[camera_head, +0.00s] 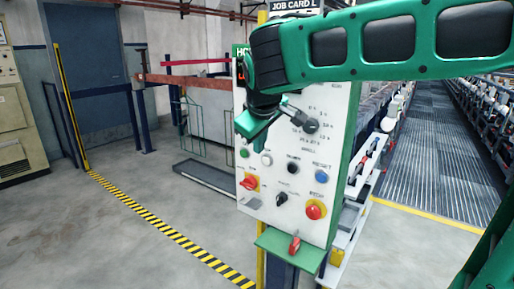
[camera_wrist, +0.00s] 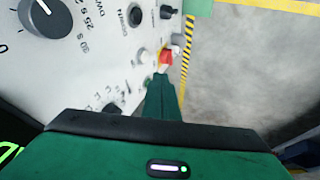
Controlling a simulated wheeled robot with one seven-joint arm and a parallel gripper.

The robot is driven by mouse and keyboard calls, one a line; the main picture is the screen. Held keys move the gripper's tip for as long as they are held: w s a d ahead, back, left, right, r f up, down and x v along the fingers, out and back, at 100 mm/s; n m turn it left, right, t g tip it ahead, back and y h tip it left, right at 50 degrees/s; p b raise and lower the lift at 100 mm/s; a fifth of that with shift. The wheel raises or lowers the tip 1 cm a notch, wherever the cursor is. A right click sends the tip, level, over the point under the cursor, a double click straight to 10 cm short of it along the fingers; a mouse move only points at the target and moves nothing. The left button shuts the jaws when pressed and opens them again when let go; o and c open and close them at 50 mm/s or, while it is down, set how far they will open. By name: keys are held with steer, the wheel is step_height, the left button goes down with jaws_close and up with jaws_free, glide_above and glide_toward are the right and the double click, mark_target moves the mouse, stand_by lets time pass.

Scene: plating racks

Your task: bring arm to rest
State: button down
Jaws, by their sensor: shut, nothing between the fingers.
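My green arm reaches in from the right across the top of a white control panel (camera_head: 300,190) in the head view. My gripper (camera_head: 258,128) hangs from the dark wrist in front of the panel's upper left, above its buttons. In the wrist view my gripper (camera_wrist: 161,85) is a single narrow green shape, with its fingers shut and nothing held. The panel face (camera_wrist: 85,65) fills the left of that view. Whether the fingertips touch the panel is unclear. My wrist hides part of the panel's upper left.
The panel carries a dial (camera_head: 311,125), a blue button (camera_head: 321,177) and a red knob (camera_head: 314,210). A green shelf (camera_head: 275,247) juts out below. Racks and a grated walkway (camera_head: 430,150) lie right. Open floor (camera_head: 120,245) lies left, crossed by yellow-black tape (camera_head: 165,230).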

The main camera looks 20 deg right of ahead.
stand_by(0.4)
steer(key=s+d+f+m+g, duration=0.25)
steer(key=s+d+f, duration=0.25)
steer(key=s+d, duration=0.25)
steer(key=s+d+f+m+g, duration=0.2)
steer(key=s+d+f+m, duration=0.2)
steer(key=s+d, duration=0.3)
steer(key=s+d+f+m+g+y, duration=0.1)
steer(key=s+d+f+m, duration=0.1)
steer(key=s, duration=0.7)
steer(key=s+d+f+m+g+y, duration=0.1)
steer(key=s+d+f+m+g, duration=0.1)
steer(key=s+f+m, duration=0.2)
steer(key=s+f, duration=0.3)
steer(key=s, duration=0.1)
steer(key=shift+s+f, duration=0.2)
steer(key=shift+s, duration=0.2)
steer(key=shift+w+f, duration=0.25)
steer(key=shift+w, duration=0.4)
